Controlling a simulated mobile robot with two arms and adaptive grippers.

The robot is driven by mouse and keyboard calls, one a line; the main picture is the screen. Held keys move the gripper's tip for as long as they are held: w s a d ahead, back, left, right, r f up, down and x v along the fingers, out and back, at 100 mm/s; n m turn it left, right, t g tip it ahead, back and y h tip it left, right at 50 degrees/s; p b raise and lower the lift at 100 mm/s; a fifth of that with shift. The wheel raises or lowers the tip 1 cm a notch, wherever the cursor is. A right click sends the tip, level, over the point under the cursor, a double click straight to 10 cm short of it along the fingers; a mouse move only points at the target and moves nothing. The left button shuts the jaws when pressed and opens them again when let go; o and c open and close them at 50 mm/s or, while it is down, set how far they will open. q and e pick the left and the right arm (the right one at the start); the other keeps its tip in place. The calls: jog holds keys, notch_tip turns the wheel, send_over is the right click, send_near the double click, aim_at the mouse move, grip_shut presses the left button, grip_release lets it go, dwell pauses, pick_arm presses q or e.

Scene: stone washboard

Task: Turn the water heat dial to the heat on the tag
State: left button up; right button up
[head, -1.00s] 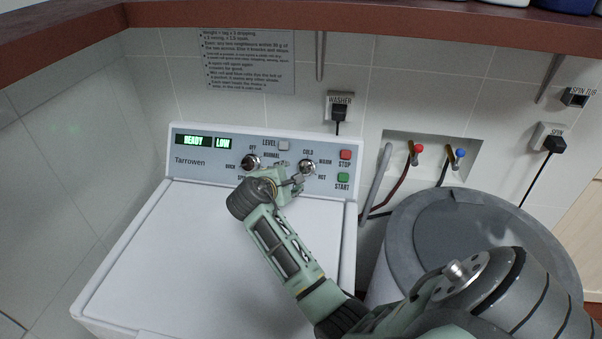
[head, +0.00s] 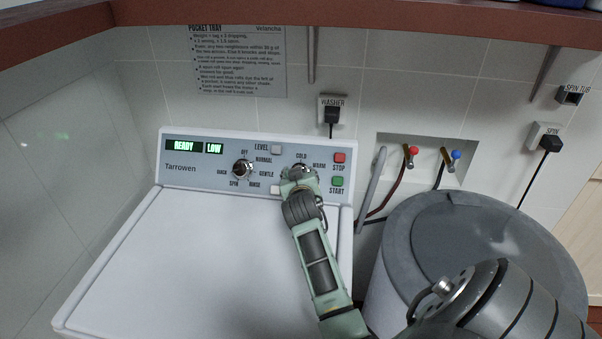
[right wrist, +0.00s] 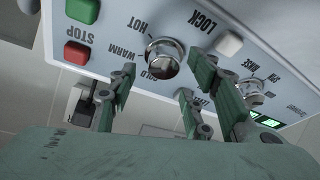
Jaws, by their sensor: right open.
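The water heat dial (head: 302,169) is a chrome knob on the right part of the washer's control panel, with cold, warm and hot marks around it. In the head view my right gripper (head: 299,177) covers much of it. In the right wrist view, which is upside down, the dial (right wrist: 164,58) shows between and just past the open fingertips of my right gripper (right wrist: 166,75). The fingers seem not to touch it. I cannot tell exactly which mark its pointer meets. No tag showing a heat is visible. My left gripper is out of view.
The cycle dial (head: 243,169) stands left of the heat dial. The red stop button (head: 339,158) and green start button (head: 337,182) are close on its right. A white lock button (right wrist: 229,43) is near the fingers. A grey spin tub (head: 395,260) stands right of the washer.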

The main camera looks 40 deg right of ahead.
jog(key=shift+x, duration=2)
jog(key=c, duration=1)
jog(key=shift+f+m, duration=0.1)
jog(key=shift+m, duration=0.2)
jog(key=shift+c, duration=0.2)
jog(key=o, duration=1)
jog(key=shift+s+d, duration=0.1)
jog(key=shift+s, duration=0.05)
jog(key=shift+o, duration=0.2)
jog(key=v, duration=1.2)
